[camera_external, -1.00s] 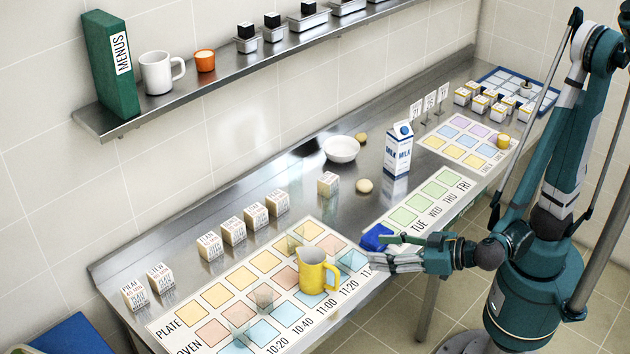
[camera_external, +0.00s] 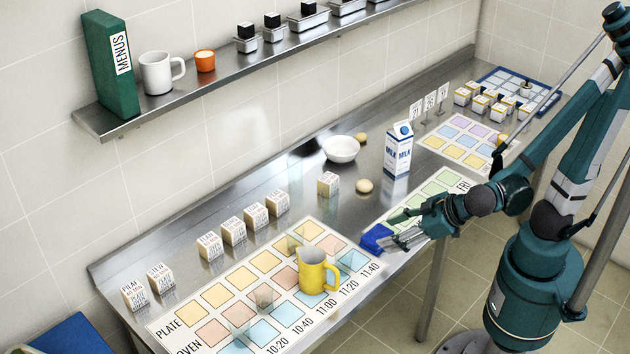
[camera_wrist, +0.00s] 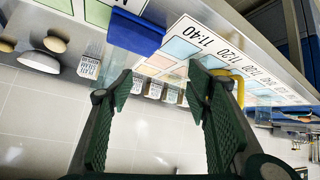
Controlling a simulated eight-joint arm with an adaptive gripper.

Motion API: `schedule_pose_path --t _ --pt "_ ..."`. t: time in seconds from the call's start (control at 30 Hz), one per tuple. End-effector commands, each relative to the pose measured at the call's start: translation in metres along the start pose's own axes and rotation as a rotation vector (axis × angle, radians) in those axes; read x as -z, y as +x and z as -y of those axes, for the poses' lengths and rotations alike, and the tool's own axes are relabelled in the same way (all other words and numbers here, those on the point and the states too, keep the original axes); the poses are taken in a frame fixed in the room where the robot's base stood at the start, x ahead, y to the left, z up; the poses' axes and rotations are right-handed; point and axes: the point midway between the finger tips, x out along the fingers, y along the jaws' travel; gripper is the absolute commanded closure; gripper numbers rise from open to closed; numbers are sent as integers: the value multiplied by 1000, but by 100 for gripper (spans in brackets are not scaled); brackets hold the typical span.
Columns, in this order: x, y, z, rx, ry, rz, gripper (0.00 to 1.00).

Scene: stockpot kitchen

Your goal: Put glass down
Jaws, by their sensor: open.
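Several faint see-through, glass-like shapes stand on the printed time chart (camera_external: 182,333). My gripper (camera_external: 398,241) is at the table's front edge, right of the chart and beside a blue block (camera_external: 374,238). In the wrist view my gripper (camera_wrist: 162,82) has its green fingers wide apart with nothing held between them. The blue block (camera_wrist: 137,32) lies beyond the fingertips there.
A yellow jug (camera_external: 313,273) stands on the chart, left of my gripper. A milk carton (camera_external: 398,155), a white bowl (camera_external: 341,149) and a labelled cube (camera_external: 328,184) stand farther back. The steel tabletop (camera_external: 300,198) has bare room behind the chart.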

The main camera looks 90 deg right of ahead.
Motion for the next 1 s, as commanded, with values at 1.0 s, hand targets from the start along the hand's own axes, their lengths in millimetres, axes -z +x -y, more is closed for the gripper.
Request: schedule_pose_path --t 1.0 --pt "-22 -97 -58 303 -115 196 51"
